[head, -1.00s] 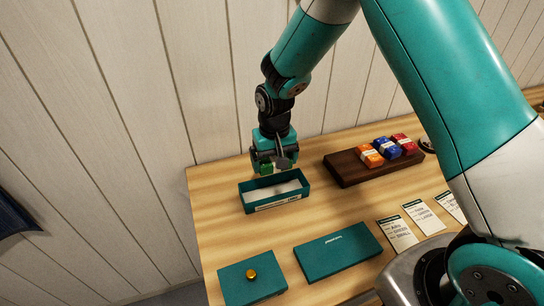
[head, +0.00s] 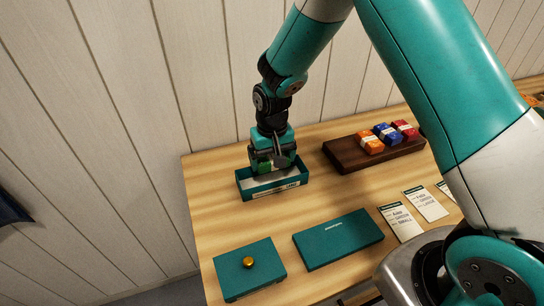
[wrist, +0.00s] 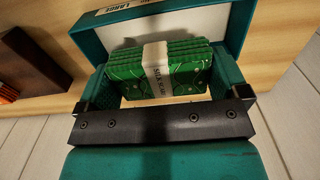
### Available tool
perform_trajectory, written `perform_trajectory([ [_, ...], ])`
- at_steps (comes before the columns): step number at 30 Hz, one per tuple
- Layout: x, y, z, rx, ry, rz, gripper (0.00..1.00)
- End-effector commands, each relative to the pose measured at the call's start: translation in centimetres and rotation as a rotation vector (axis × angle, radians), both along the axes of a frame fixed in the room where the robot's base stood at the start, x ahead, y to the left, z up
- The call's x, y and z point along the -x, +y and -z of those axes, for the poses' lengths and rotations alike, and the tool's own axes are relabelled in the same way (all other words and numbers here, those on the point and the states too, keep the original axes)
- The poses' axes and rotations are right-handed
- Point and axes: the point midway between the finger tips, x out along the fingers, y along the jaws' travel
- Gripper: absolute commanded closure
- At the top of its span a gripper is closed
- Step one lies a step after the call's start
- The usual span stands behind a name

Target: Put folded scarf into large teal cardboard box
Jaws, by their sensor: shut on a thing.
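The folded scarf (wrist: 157,68) is green with a pale paper band, and it sits between the fingers of my gripper (wrist: 160,88) in the wrist view. In the head view, my gripper (head: 272,163) is shut on the scarf (head: 264,168), of which only a small green part shows. The large teal cardboard box (head: 292,186) is open, with a pale inside and a white label on its front. The scarf is at the box opening, partly within its walls. Whether it touches the bottom is hidden. The box wall also shows in the wrist view (wrist: 238,28).
A dark wooden tray (head: 345,160) holds orange, blue and red folded scarves at the right. A flat teal lid (head: 338,239) and a smaller teal box with a gold knob (head: 250,275) lie in front. Cards (head: 401,222) lie at right. A panelled wall stands behind.

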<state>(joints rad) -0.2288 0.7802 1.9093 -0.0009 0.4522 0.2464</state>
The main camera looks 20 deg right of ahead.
Motion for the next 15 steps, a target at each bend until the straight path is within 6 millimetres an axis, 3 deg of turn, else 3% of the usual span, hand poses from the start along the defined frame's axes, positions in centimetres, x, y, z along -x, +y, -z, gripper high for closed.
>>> perform_trajectory([
  [12,0.04,0.01,-0.01,0.0,0.0,0.0,0.3],
  [13,0.04,0.01,-0.01,0.0,0.0,0.0,0.0],
  [15,0.04,0.01,-0.01,0.0,0.0,0.0,0.0],
])
